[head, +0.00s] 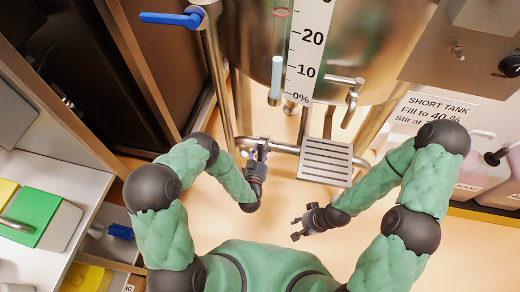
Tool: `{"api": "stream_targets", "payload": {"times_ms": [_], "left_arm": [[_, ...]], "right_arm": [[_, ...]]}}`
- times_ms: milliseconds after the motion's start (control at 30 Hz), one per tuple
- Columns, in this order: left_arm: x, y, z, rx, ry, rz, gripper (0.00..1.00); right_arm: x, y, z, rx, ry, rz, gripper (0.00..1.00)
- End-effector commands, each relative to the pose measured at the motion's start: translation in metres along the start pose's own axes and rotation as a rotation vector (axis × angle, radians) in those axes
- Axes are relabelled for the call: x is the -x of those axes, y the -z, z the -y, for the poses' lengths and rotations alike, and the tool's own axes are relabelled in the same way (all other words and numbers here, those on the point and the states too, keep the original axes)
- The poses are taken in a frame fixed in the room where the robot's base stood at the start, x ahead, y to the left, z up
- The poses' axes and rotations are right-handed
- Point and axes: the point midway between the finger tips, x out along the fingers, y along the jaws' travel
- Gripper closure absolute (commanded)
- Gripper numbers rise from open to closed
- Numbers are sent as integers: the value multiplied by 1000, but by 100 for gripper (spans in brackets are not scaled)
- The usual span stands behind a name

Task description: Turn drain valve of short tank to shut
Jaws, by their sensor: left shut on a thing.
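The steel short tank (345,45) stands at the top centre, with a level scale (305,60) and sight tube (276,78) on its front. My right gripper (298,228) is open and empty, below and right of the left one, over the floor.
A blue-handled valve (172,19) is at upper left. A SHORT TANK sign (433,112) and pale jugs (484,150) are at right. Shelving with a green box (45,212) fills the left.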

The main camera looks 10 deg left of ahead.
Motion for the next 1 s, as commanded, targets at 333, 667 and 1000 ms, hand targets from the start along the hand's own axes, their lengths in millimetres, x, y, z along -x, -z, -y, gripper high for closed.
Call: {"api": "stream_targets", "payload": {"times_ms": [333,667,1000], "left_arm": [[2,1,-11,-18,-28,-1,100],[3,0,-12,-16,-29,1,43],[2,1,-9,-14,-23,0,43]], "right_arm": [[0,0,0,0,0,0,60],[0,0,0,0,0,0,60],[0,0,0,0,0,0,60]]}}
